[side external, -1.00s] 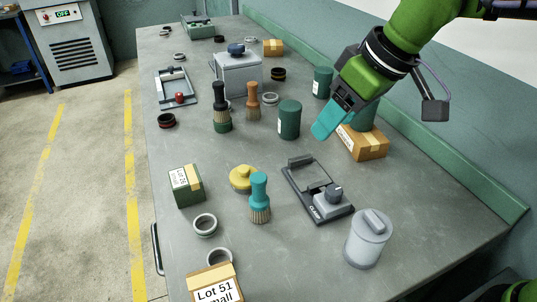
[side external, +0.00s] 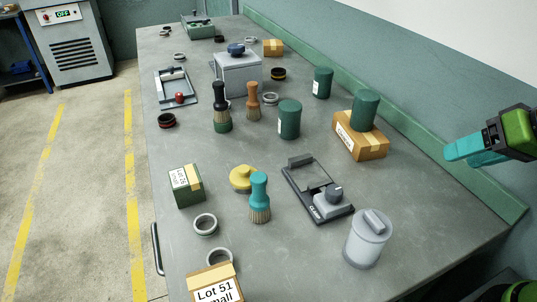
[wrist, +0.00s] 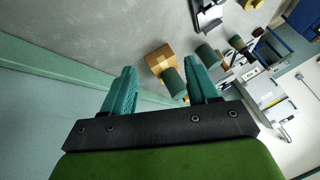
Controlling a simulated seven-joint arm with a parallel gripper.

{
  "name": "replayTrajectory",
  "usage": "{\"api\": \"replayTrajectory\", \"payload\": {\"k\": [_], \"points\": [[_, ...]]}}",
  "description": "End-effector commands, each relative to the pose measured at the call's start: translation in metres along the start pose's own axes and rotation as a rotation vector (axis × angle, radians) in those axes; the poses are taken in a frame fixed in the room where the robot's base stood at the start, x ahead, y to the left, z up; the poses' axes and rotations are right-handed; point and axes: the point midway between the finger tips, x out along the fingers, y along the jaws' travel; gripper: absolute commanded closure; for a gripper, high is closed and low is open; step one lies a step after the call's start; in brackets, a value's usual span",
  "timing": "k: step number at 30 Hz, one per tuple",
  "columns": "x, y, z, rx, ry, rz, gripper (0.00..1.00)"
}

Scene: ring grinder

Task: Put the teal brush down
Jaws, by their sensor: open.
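The teal brush (side external: 260,197) stands upright on the grey bench, bristles down and teal handle up. It is just right of a yellow knobbed disc (side external: 242,178) and left of the black clamp fixture (side external: 317,190). My gripper (side external: 450,152) is at the far right of the side view, beyond the bench's back edge and well apart from the brush. In the wrist view my gripper (wrist: 158,82) shows two teal fingers spread apart with nothing between them. The brush cannot be made out in the wrist view.
A cardboard box (side external: 362,140) with a green canister (side external: 364,110) on top stands nearest my gripper. A lidded grey canister (side external: 368,240) stands at the front right. Other brushes, rings and boxes crowd the left and back.

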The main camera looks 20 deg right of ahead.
Motion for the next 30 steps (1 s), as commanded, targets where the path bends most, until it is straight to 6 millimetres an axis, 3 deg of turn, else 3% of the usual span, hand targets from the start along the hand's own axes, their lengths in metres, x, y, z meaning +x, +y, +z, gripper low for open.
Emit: {"api": "replayTrajectory", "payload": {"k": [5,8,15,21,24,30], "points": [[0.016,-0.014,0.015,-0.062,-0.09,-0.015,0.41],[0.04,-0.042,0.027,-0.15,-0.178,-0.049,0.41],[0.118,-0.156,0.049,-0.494,-0.128,-0.24,0.41],[0.163,-0.243,0.067,-0.707,0.1,-0.383,0.41],[0.168,-0.269,0.059,-0.755,0.234,-0.416,0.41],[0.157,-0.289,0.027,-0.783,0.437,-0.431,0.41]]}}
